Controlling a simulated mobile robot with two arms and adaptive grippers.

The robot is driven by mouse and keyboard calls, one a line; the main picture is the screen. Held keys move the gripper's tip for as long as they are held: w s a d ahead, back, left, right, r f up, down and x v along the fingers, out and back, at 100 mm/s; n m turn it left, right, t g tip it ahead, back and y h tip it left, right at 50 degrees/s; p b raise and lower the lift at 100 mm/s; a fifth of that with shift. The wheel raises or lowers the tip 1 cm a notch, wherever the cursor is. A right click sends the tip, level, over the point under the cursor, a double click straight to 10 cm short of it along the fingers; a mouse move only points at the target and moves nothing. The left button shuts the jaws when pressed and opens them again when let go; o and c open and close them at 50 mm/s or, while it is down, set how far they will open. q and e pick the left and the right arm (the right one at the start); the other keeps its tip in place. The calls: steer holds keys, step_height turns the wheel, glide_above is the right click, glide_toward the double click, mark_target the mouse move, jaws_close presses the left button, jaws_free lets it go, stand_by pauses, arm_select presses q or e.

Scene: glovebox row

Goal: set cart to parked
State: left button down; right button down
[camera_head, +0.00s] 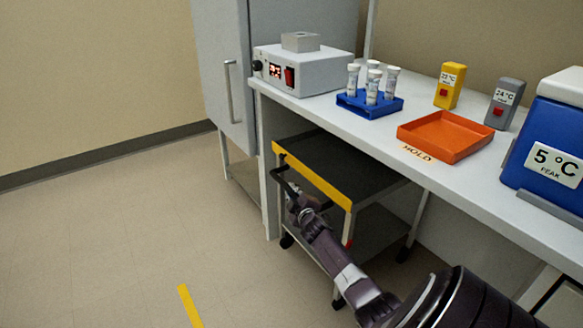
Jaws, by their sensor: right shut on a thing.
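The cart (312,182) is a two-shelf trolley with a dark top, a yellow front edge, pale posts and black casters. It stands upright on the floor, with its rear part under the bench and its yellow edge out in front. Its black handle (279,178) sticks out at the left front. My right arm reaches in from the lower right across the front of the cart. My right gripper (293,199) is shut on the cart handle; the fingertips are small and partly hidden by the arm. My left gripper is out of view.
A yellow floor strip (190,305) lies on the open floor to the left. The bench (345,112) above the cart carries a heater box, a blue tube rack, an orange tray (446,136), two timers and a blue cooler. A grey cabinet (222,65) stands at the back left.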

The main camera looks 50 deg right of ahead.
steer(key=c, duration=1.8)
jaws_free()
steer(key=shift+s+d, duration=0.15)
steer(key=shift+d, duration=0.15)
steer(key=shift+c, duration=0.2)
steer(key=v, duration=1.2)
steer(key=shift+a, duration=0.15)
